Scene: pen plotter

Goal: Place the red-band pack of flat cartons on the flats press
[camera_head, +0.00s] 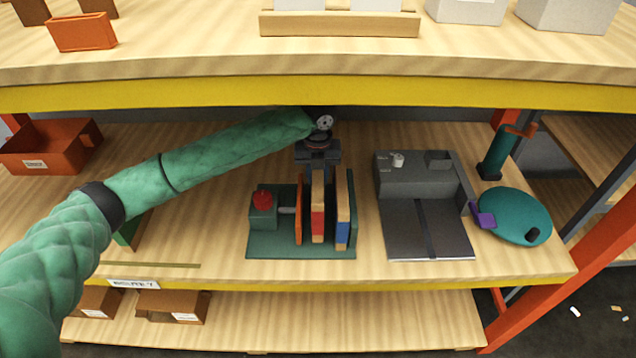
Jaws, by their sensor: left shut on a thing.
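The red-band pack of flat cartons (317,223) stands upright over the green base of the press (257,244). An orange plate (298,215) is on its left. A blue-band pack (343,232) stands upright on its right. My left gripper (318,168) comes down from behind and above and is shut on the top of the red-band pack. Its fingers are small and partly hidden. I cannot tell whether the pack's bottom touches the base. The press has a red knob (262,198) on a green block at its left end. My right gripper is out of view.
A dark grey plotter (425,180) stands to the right, then a teal disc (515,218) with a purple part. An orange bin (52,145) is at the far left. The upper shelf's yellow edge (300,94) runs above my left arm. The shelf front left is mostly clear.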

